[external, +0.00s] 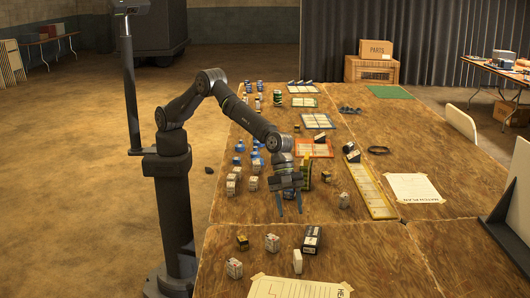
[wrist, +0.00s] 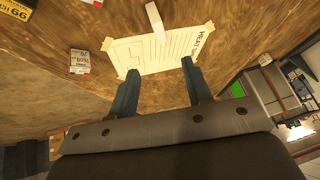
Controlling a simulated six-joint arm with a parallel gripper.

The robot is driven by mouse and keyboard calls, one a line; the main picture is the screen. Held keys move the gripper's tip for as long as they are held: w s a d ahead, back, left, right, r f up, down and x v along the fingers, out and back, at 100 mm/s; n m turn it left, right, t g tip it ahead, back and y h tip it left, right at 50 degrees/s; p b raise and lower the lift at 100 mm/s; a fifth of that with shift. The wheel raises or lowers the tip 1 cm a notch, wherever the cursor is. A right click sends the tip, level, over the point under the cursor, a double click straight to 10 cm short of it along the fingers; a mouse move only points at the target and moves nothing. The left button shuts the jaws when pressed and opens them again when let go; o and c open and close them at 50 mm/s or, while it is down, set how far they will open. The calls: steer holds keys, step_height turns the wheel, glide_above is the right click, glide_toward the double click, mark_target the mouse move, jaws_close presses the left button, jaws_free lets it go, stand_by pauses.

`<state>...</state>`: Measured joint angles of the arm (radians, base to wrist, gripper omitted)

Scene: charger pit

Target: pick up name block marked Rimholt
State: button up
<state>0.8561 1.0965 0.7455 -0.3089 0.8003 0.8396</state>
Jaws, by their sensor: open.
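My gripper (external: 290,211) hangs over the table's near half, its two fingers apart and nothing between them. In the wrist view my gripper (wrist: 162,75) is also open, its fingertips overlapping the edge of a paper sheet in the picture. I cannot read Rimholt on any block. A dark block with pale lettering (external: 312,240) lies right of and nearer than my gripper. A dark block (external: 352,153) sits at the far end of a yellow strip (external: 368,190). A small plain white block (external: 297,262) stands nearer; a white block also shows in the wrist view (wrist: 154,18).
Printed white blocks (external: 272,243) stand around, with several more left of my gripper. A lined sheet (external: 300,289) lies at the near edge; a lined sheet also fills the wrist view's middle (wrist: 150,52). Another sheet (external: 414,188) lies right. Bare wood is clear at front right.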

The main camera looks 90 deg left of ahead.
mark_target(298, 254)
steer(key=shift+x, duration=6.95)
jaws_close()
